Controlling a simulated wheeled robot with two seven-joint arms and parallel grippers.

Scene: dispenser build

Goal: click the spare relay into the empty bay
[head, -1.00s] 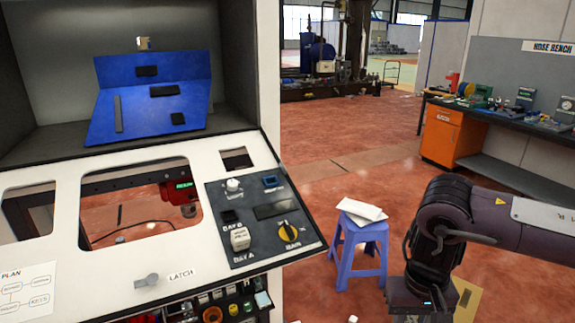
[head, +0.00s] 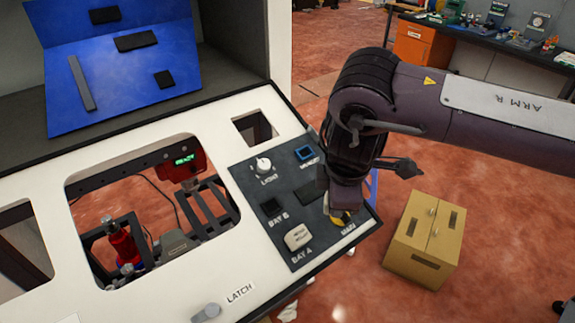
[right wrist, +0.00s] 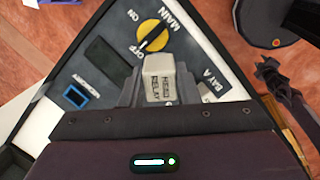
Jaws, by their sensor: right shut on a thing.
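My right gripper (head: 337,208) hangs over the right part of the dark control panel (head: 245,180), beside the yellow main knob. In the right wrist view its fingers (right wrist: 158,93) are shut on the spare relay (right wrist: 159,74), a pale lettered block, held above the panel. In the head view the relay is mostly hidden by the gripper. Bay B (head: 271,207) is an empty dark square socket, left of the gripper. Another pale relay (head: 298,236) sits in bay A, just below bay B. My left gripper is out of view.
The yellow main knob (right wrist: 155,38) is close to the gripper. A light knob (head: 263,165) and a blue-framed memory socket (head: 305,153) lie higher on the panel. A latch knob (head: 206,312) is at the front. A cardboard box (head: 425,240) stands on the floor to the right.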

